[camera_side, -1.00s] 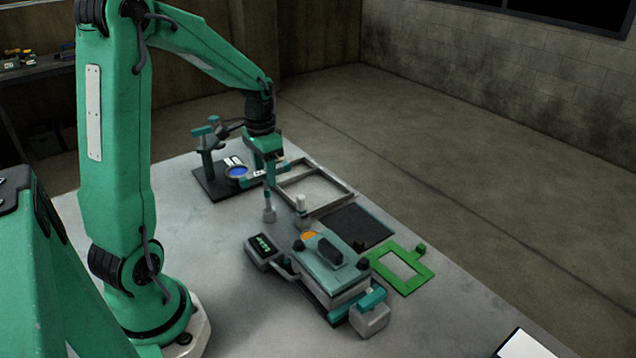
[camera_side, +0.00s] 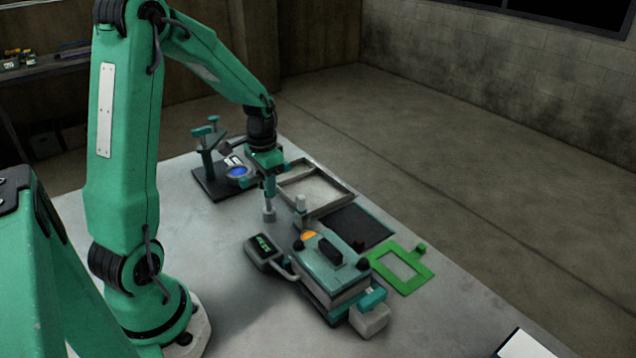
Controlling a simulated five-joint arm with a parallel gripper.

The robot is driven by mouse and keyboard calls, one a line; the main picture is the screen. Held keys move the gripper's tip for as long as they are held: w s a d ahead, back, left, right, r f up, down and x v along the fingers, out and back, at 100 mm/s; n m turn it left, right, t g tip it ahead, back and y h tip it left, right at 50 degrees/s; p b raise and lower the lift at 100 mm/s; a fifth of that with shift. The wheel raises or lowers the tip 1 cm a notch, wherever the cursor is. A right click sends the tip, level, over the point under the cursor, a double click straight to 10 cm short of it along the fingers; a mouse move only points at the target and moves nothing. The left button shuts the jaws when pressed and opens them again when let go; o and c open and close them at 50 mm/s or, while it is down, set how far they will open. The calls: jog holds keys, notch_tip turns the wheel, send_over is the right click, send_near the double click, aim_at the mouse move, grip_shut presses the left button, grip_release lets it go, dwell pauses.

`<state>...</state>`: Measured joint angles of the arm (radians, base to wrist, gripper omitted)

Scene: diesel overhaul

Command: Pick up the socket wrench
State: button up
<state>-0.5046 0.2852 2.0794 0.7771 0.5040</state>
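An upright tool with a thin shaft and a grey, socket-like lower end (camera_side: 269,214), which looks like the socket wrench, is on the grey table left of the teal machine. My gripper (camera_side: 269,184) points down directly over it. The teal gripper parts are in line with the shaft and hide its upper part. I cannot tell whether the fingers are shut on the shaft or only around it. I also cannot tell whether the lower end touches the table.
A teal machine (camera_side: 328,270) with a dark-screened box (camera_side: 263,250) stands in front. A shallow frame tray (camera_side: 338,203), black mat (camera_side: 357,228) and green frame (camera_side: 405,270) lie to the right. A dark stand with a blue disc (camera_side: 238,171) is behind. The table's left part is clear.

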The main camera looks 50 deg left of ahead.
grip_shut()
jog(key=shift+r, duration=0.15)
jog(key=shift+r, duration=0.55)
jog(key=r, duration=0.3)
jog(key=shift+d+r, duration=0.1)
jog(key=shift+d, duration=0.15)
jog(key=d+r, duration=0.6)
jog(key=d, duration=0.5)
jog(key=shift+s+r, duration=0.2)
jog(key=shift+r, duration=0.05)
